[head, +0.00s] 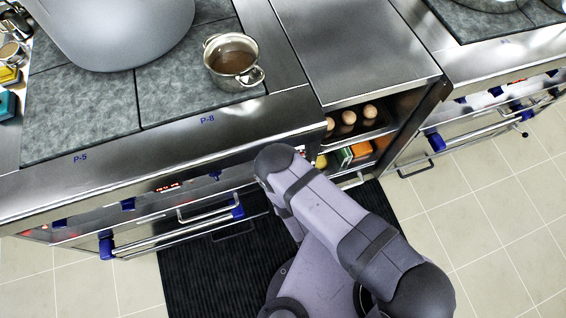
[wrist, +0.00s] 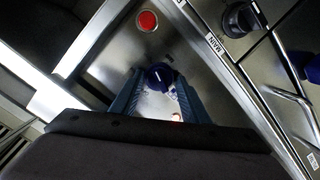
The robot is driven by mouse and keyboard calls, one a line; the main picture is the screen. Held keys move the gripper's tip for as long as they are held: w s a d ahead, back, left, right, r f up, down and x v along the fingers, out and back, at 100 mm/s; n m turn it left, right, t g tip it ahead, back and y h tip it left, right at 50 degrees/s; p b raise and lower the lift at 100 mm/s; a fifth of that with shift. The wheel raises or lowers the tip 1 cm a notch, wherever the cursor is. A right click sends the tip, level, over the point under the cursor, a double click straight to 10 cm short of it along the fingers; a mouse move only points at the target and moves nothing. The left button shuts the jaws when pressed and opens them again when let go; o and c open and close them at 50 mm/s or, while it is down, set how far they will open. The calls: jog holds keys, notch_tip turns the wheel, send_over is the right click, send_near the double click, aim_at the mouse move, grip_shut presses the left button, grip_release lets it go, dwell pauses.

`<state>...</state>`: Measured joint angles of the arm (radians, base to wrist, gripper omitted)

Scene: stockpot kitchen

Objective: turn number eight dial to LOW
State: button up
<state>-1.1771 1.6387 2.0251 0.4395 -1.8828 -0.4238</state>
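A dark blue dial (wrist: 158,75) with a white pointer mark shows in the wrist view, between and just beyond my fingertips. My gripper (wrist: 158,84) has its two blue fingers apart, one on each side of the dial, with a gap visible on both sides. I cannot tell how deep the fingers reach around it, and its number is not readable. In the head view a blue dial (head: 215,175) sits on the stove front below the P-8 label (head: 207,119). My gripper is hidden behind my arm there.
The wrist view shows a red button (wrist: 147,21) and a black knob (wrist: 240,18) near a MAIN label. In the head view, oven handles (head: 180,238) project from the front. A pot (head: 231,62) of brown liquid stands on the P-8 plate. Open shelves hold eggs (head: 348,117).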

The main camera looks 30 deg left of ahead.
jog(key=shift+o, duration=0.3)
jog(key=b+v, duration=0.1)
jog(key=v, duration=0.6)
jog(key=shift+s+d, duration=0.1)
dwell(0.6)
